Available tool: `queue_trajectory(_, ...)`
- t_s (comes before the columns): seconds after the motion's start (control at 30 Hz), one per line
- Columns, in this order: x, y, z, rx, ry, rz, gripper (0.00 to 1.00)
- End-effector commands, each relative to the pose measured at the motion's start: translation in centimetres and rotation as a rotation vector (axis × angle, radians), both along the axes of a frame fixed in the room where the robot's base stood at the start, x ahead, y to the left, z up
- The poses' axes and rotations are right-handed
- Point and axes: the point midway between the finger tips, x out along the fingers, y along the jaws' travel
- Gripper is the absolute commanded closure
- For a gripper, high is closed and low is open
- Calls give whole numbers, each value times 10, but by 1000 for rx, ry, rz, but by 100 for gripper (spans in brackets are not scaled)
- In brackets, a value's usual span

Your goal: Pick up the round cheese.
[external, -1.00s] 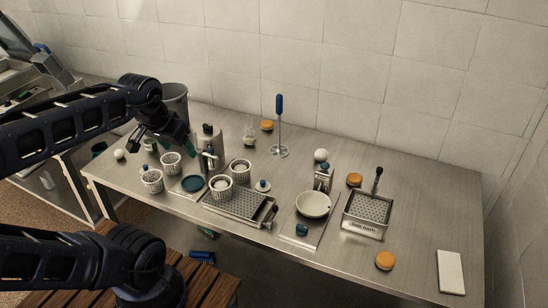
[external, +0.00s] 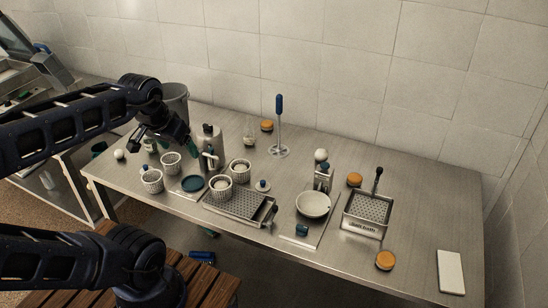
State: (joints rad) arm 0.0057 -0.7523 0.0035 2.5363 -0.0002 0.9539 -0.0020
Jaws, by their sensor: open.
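White balls also show, one at the left end (external: 120,154) and one near the middle right (external: 321,155). I cannot tell which one the task means. My gripper (external: 165,147) is open and points down above the left part of the table, behind the perforated baskets (external: 171,163). It is far from the orange rounds. Its fingers are dark and small, and I see nothing held between them.
Two filled baskets (external: 220,188) stand at a perforated drain tray (external: 238,206). A white board (external: 451,272) lies at the right end. The front right has free room.

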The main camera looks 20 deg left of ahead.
Motion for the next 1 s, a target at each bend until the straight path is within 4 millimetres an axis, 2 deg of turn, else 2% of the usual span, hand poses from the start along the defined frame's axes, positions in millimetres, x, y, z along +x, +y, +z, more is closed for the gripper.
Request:
queue_trajectory(0.13,20,-15,0,-22,-26,-34,22)
queue_trajectory(0.27,56,-45,-1,-68,-78,-90,22)
queue_trajectory(0.4,96,-86,-4,-127,-145,-146,22)
queue_trajectory(0.6,145,-149,-11,-209,-232,-201,22)
queue_trajectory(0.8,183,-215,-24,-280,-313,-234,22)
queue_trajectory(1.0,209,-281,-43,-336,-386,-243,22)
